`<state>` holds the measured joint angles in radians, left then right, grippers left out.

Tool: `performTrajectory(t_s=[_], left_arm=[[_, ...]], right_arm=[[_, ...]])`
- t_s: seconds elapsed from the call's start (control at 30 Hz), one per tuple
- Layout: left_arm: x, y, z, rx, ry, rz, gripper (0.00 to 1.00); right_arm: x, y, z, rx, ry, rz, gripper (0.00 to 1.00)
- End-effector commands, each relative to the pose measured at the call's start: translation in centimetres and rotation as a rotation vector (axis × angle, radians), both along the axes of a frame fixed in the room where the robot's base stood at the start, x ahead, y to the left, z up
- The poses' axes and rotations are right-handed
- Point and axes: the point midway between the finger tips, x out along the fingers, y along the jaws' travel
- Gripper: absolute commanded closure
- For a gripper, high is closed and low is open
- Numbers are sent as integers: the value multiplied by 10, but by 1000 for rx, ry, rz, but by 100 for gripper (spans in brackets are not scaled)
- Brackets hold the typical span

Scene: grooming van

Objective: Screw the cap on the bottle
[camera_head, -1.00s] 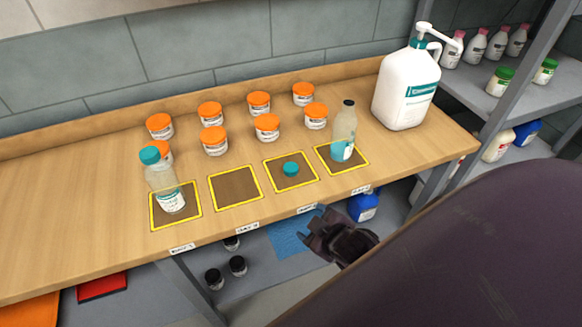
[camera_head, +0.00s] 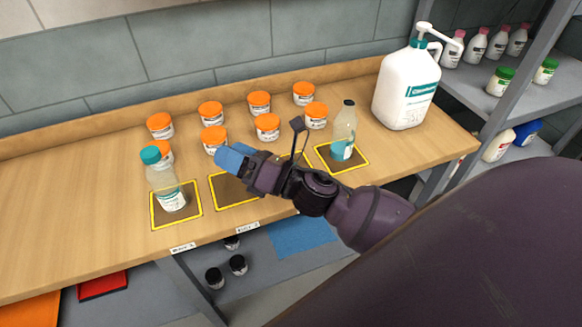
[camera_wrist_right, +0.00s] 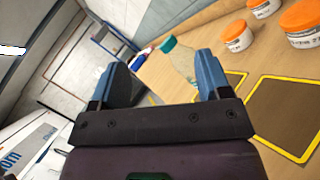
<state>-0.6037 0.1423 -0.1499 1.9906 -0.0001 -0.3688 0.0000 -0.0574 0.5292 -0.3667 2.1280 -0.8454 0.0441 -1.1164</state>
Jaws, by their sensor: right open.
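A clear bottle (camera_head: 165,178) with a teal cap (camera_head: 150,155) on top stands in the far-left yellow-edged square. Another clear bottle (camera_head: 344,125) with a dark top and teal lower part stands in the far-right square. My right gripper (camera_head: 233,157) is open and empty, above the bench, between the two bottles and nearer the left one. The loose teal cap on the third square is hidden behind my right arm. The right wrist view shows the left bottle (camera_wrist_right: 180,60) beyond my spread blue fingers (camera_wrist_right: 160,65), apart from them. My left gripper is out of view.
Several orange-lidded jars (camera_head: 267,127) stand in two rows behind the squares. A white pump jug (camera_head: 405,90) is at the back right, beside a grey shelf (camera_head: 470,90) with bottles. The second square (camera_head: 228,192) shows bare brown where visible. The bench's left end is clear.

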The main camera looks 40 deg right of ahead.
Motion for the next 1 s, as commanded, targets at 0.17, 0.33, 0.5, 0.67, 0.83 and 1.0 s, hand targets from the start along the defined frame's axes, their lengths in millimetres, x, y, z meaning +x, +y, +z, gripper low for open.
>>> performTrajectory(t_s=[0.17, 0.33, 0.5, 0.67, 0.83, 1.0], left_arm=[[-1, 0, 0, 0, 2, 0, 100], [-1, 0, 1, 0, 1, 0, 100], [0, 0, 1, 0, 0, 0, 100], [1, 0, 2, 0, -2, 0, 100], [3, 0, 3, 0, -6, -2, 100], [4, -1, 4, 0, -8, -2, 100]], right_arm=[[-7, 42, 6, -525, -440, 251, 29], [-16, 54, -16, -991, -867, 510, 29], [-13, 29, -49, -1405, -1269, 827, 29], [4, -27, -70, -1713, -1581, 1210, 29], [25, -95, -67, -1885, -1763, 1638, 29], [37, -139, -54, 1772, 1664, -1778, 29]])
